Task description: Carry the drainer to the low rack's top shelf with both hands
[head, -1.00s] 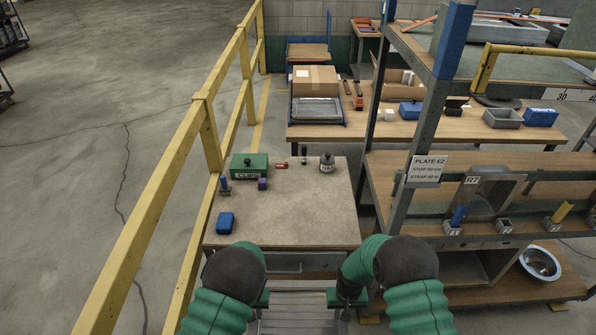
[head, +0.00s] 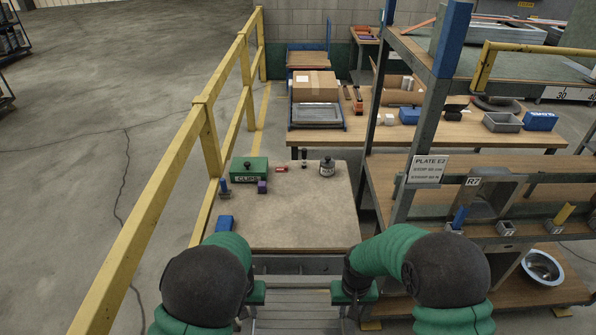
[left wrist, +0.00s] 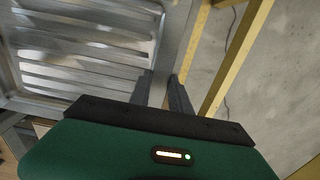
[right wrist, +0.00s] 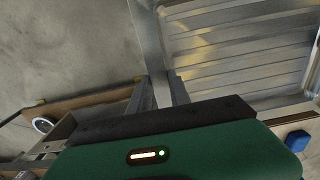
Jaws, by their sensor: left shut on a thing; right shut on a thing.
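The drainer (head: 298,312) is a grey metal tray with ridges across it, at the bottom of the head view, in front of the small table. Its near part is cut off by the picture edge. My left gripper (head: 256,294) is shut on its left rim, and my right gripper (head: 352,293) is shut on its right rim. In the left wrist view the fingers (left wrist: 163,88) close on the drainer's edge (left wrist: 80,50). In the right wrist view the fingers (right wrist: 162,88) close on its opposite edge (right wrist: 240,50). I cannot tell which rack is the low one.
The small table (head: 300,225) ahead holds a green box (head: 249,170), a blue block (head: 224,223) and small items. A yellow rail (head: 205,135) runs along the left. A shelf rack (head: 410,165) with an R7 sign stands right. A metal bowl (head: 542,267) sits low right.

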